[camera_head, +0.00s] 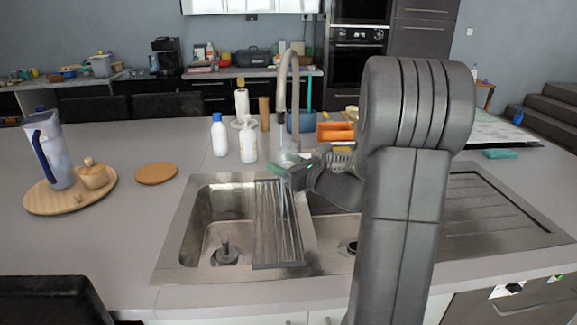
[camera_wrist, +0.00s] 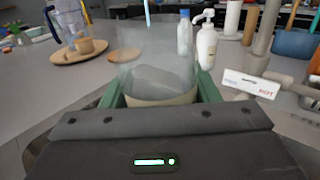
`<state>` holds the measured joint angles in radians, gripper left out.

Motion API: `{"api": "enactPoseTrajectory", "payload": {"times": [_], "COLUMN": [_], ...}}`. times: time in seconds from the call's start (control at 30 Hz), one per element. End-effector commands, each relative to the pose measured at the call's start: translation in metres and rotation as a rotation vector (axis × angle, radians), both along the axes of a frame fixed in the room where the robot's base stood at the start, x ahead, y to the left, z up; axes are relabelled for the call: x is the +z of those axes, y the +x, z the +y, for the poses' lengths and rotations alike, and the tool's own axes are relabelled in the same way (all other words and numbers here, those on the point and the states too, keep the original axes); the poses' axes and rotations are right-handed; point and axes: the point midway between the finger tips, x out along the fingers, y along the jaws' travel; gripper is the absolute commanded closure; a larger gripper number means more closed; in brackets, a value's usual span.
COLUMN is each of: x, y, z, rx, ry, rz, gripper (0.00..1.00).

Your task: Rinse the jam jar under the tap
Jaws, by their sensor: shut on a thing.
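The jam jar (camera_wrist: 157,75) is clear glass with a beige band at its near end. My gripper (camera_wrist: 160,88) is shut on it, with one green finger on each side. In the head view my gripper (camera_head: 290,172) is over the sink (camera_head: 205,215), under the tap (camera_head: 283,85), and the jar (camera_head: 290,157) is small and hard to make out there. A thin pale stream, which looks like water, shows below the gripper in the head view and above the jar in the wrist view. Whether the jar is full or empty cannot be told.
A ribbed drainer (camera_head: 279,225) lies across the sink's middle. White bottles (camera_head: 248,140) and an orange caddy (camera_head: 335,131) stand behind the sink. A jug (camera_head: 50,150) stands on a round board (camera_head: 40,202) at left. A white HOT label (camera_wrist: 250,84) shows beside the jar.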

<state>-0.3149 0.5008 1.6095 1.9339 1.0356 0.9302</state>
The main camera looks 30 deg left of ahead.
Motion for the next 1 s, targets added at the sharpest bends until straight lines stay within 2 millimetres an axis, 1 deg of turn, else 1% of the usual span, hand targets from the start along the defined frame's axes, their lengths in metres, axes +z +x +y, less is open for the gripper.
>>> {"api": "enactPoseTrajectory", "payload": {"times": [0.17,1.0], "x": [0.001,0.001], "y": [-0.001,-0.018], "z": [-0.004,-0.069], "rx": [-0.001,-0.001], "ry": [0.001,0.000], "rz": [-0.001,-0.001], "gripper": [0.73,0.73]}}
